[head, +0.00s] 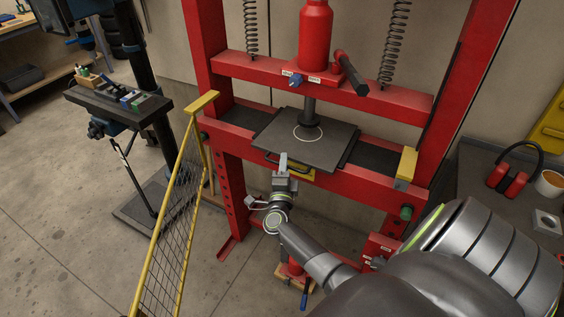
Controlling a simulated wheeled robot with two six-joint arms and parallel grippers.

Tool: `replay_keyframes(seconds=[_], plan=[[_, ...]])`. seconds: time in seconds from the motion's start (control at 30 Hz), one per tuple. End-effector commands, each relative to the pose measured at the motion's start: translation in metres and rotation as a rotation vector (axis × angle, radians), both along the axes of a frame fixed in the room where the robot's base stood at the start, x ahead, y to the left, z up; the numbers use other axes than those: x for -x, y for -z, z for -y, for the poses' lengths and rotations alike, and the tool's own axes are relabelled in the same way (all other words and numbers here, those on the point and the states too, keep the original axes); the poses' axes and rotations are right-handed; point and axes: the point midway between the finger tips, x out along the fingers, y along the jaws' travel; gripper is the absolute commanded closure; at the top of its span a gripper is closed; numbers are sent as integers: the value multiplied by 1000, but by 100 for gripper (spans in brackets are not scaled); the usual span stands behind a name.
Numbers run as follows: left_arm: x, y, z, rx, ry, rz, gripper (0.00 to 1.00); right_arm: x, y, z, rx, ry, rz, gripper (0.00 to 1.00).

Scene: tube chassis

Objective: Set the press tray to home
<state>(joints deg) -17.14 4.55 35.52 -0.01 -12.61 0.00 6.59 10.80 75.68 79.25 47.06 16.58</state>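The press tray (325,149) is a dark flat plate with a white ring marked on it. It lies across the bed of the red press (376,185), under the ram (308,113). The ram's lower end is over the ring; I cannot tell whether it touches the plate. My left gripper is out of view.
A yellow mesh guard (175,210) stands left of the press. A yellow block (406,165) sits on the bed's right side. The red lever-side cylinder (315,35) and springs are above.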

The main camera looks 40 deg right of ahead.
Motion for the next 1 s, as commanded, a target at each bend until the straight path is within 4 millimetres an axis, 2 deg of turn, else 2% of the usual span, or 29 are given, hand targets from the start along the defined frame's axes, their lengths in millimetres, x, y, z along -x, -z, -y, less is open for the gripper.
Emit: replay_keyframes(seconds=[0.3, 0.6, 0.8, 1.0], plan=[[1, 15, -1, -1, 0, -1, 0, 50, 18, -49, -7, 2, -2, 69], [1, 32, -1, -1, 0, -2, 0, 96, 27, -95, -3, 4, 1, 69], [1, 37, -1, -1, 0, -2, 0, 111, 29, -110, 0, 3, 3, 69], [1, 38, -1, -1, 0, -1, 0, 114, 28, -114, 3, 2, 3, 69]])
